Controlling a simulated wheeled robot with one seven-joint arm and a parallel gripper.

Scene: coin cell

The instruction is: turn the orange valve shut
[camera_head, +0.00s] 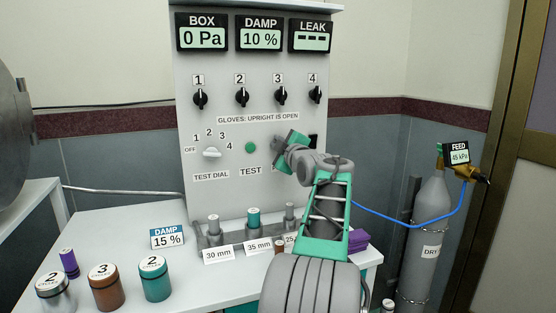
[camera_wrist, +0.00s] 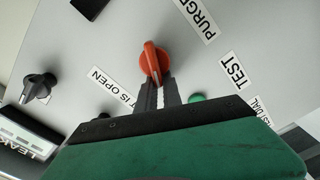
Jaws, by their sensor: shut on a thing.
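The orange valve (camera_wrist: 152,62) is a small knob with a raised ridge on the grey panel, beside a partly visible label starting "PURG". My gripper (camera_wrist: 158,86) has its two dark fingers shut on the valve, one on each side of the ridge. In the wrist view the ridge runs roughly up and down, in line with the fingers. In the head view my gripper (camera_head: 291,138) is at the panel, right of the TEST button, and the valve is hidden behind my arm.
The green TEST button (camera_head: 250,147) and the white test dial (camera_head: 211,153) are left of my gripper. Several black glove knobs, such as knob 3 (camera_head: 281,96), are above. The holder with cylinders (camera_head: 254,219) stands below. Jars, such as the brown one (camera_head: 105,290), stand at the table's left.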

